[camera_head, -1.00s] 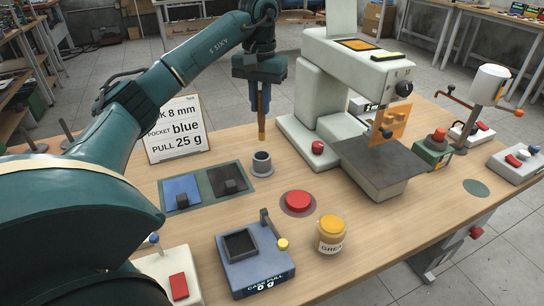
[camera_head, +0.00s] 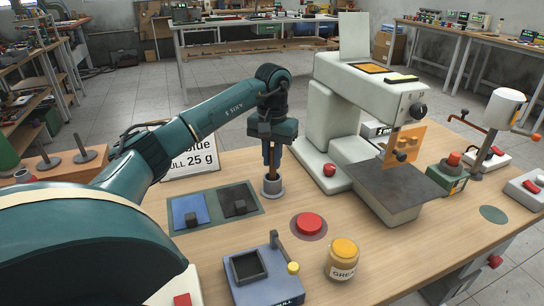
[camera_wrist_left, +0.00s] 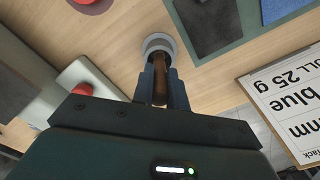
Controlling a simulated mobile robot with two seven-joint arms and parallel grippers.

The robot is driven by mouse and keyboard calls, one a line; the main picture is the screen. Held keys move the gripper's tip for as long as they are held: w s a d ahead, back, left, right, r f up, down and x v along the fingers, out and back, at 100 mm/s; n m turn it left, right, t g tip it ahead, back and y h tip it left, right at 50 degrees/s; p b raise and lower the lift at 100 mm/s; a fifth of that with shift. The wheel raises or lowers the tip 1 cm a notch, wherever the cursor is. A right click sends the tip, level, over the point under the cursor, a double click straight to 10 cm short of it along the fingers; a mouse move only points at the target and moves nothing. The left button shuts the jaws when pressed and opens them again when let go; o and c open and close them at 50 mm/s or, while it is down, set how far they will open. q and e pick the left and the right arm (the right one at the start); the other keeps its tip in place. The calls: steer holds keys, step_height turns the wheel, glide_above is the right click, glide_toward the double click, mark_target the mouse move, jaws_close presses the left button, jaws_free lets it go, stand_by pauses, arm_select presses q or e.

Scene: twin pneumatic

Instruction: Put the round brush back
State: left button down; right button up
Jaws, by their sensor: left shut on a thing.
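My left gripper (camera_head: 271,155) is shut on the round brush (camera_head: 272,172), with its brown handle upright between the fingers. The brush's lower end is inside the mouth of the small grey cup (camera_head: 273,191) on the table, and its tip is hidden there. In the left wrist view the handle (camera_wrist_left: 160,78) runs from between the fingers (camera_wrist_left: 161,90) into the cup's round opening (camera_wrist_left: 158,43). I cannot tell whether the brush rests on the cup's bottom. My right gripper is not in view.
Left of the cup are a blue pad (camera_head: 187,211) and a dark pad (camera_head: 239,201). A red button (camera_head: 309,224), a grease jar (camera_head: 342,260) and a blue-grey scale (camera_head: 262,283) stand nearer. The pale press (camera_head: 335,110) stands close on the right; a sign (camera_head: 190,163) is behind.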

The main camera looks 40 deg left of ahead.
arm_select(q)
steer(key=c, duration=1.4)
jaws_free()
steer(key=shift+f, duration=0.1)
step_height(320, 180, up, 12)
steer(key=p, duration=0.3)
steer(key=shift+w, duration=0.15)
